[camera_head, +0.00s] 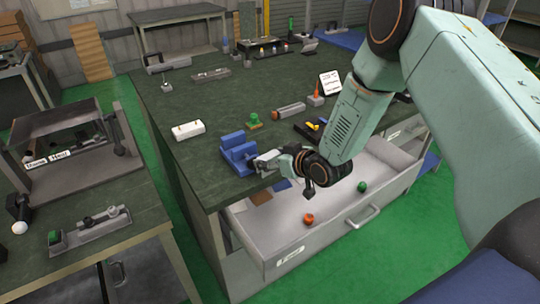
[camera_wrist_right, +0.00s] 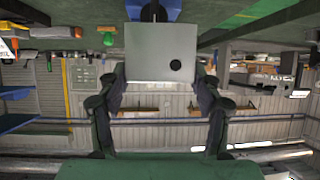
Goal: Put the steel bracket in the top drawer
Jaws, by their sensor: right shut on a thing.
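The steel bracket is a flat grey plate with a dark round hole (camera_wrist_right: 150,50). My right gripper (camera_wrist_right: 161,80) is shut on it, with a finger at each side edge. In the head view my right gripper (camera_head: 274,161) is at the workbench's front edge, right beside a blue stepped block (camera_head: 236,146). Whether the bracket touches the block I cannot tell. The open top drawer (camera_head: 330,232) is below and to the right of the gripper. My left gripper is not in view.
An orange piece (camera_head: 308,219) and a green piece (camera_head: 362,187) lie in the drawer. A white block (camera_head: 188,130), a green part (camera_head: 254,120) and other small items stand on the green-topped workbench (camera_head: 190,88). A side table (camera_head: 95,245) is at left.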

